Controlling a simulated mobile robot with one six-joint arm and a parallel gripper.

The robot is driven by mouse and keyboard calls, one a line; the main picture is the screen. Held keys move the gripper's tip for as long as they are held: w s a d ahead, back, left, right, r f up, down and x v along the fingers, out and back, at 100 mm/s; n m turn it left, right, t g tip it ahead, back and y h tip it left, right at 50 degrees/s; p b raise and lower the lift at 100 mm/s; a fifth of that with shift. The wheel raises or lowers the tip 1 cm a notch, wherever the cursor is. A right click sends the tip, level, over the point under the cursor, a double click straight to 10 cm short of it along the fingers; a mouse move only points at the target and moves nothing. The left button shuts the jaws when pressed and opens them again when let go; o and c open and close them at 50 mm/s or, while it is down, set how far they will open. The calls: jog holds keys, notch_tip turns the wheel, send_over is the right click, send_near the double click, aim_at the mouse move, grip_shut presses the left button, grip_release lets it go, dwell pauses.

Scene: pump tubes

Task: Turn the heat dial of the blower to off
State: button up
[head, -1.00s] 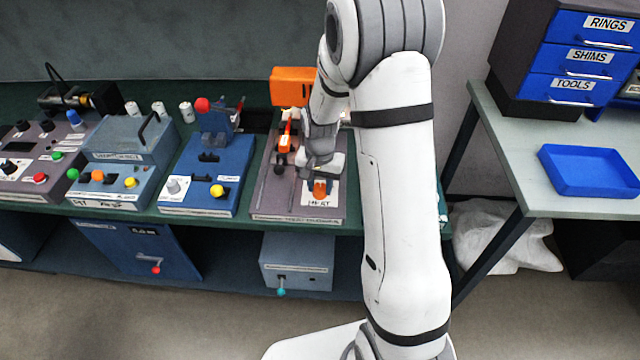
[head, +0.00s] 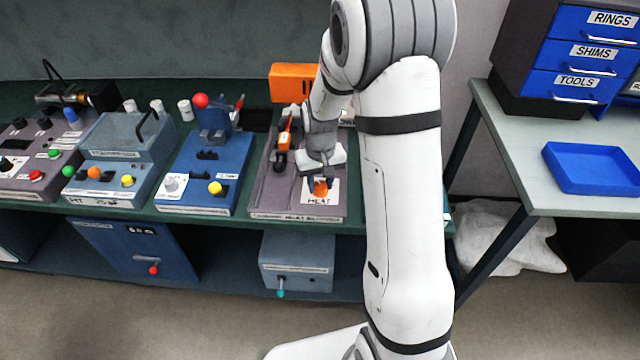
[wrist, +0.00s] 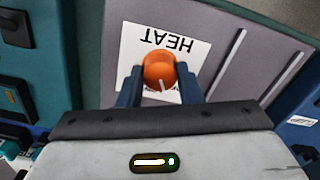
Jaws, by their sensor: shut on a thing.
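The blower (head: 262,199) is a grey-mauve panel unit with an orange body (head: 294,84) behind it, at the middle of the bench in the head view. Its heat dial (head: 320,188) is an orange knob on a white HEAT label (head: 330,199). In the wrist view the dial (wrist: 159,69) shows a white pointer line, directed toward my gripper's palm. My gripper (head: 320,184) is shut on the dial, with one blue finger on each side of it in the wrist view (wrist: 160,75). The lower part of the label is partly hidden.
An orange-and-black handled tool (head: 283,145) lies left of the dial on the blower. A blue unit (head: 218,172) with a red ball lever and a yellow knob stands to its left. A side table with a blue tray (head: 592,168) is at the right.

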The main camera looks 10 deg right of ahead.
aim_at(320, 185)
jog(key=shift+n+b, duration=0.3)
jog(key=shift+n, duration=1.2)
jog(key=o, duration=1)
notch_tip(320, 185, up, 8)
jog(key=shift+f, duration=0.1)
